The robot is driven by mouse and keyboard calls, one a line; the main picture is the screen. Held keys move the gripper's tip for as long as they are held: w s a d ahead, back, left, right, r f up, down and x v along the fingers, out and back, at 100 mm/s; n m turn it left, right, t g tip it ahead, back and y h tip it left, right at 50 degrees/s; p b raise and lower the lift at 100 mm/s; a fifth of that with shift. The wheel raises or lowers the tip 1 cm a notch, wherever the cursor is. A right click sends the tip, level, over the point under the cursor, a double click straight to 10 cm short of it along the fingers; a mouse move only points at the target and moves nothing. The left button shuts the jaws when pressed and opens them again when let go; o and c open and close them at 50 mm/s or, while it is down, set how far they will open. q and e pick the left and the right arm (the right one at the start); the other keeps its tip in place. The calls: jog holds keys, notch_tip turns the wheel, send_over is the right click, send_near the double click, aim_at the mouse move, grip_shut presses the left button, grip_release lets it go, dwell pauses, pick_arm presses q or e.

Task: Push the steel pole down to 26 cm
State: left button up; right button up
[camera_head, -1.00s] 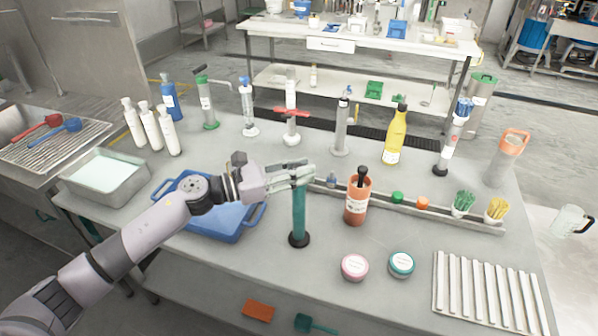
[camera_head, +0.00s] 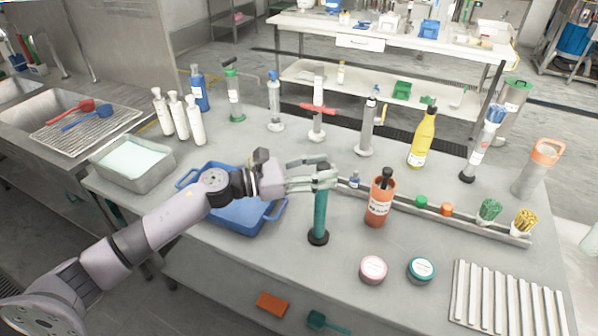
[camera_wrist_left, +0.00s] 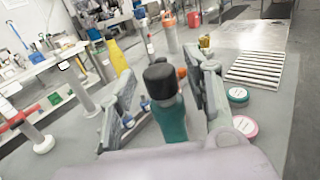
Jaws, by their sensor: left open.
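A grey steel pole (camera_head: 368,125) on a round base stands upright behind the rail on the table, apart from my gripper. It also shows at the left of the left wrist view (camera_wrist_left: 80,88). A teal pole (camera_head: 320,215) with a black round base stands nearer the front. My left gripper (camera_head: 322,176) is at the top of this teal pole, with its fingers open on either side. In the left wrist view, the teal pole's black cap (camera_wrist_left: 161,80) shows between the two spread fingers (camera_wrist_left: 168,95). My right gripper is out of view.
A blue tray (camera_head: 274,217) lies under my left forearm. An orange bottle (camera_head: 379,202) stands right of the teal pole by a long rail (camera_head: 460,223). Two round tins, pink (camera_head: 373,269) and teal (camera_head: 421,269), lie in front. Several other poles stand behind.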

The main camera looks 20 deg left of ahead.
pick_arm(q)
jog(key=v, duration=1.1)
jog(key=shift+s, duration=0.15)
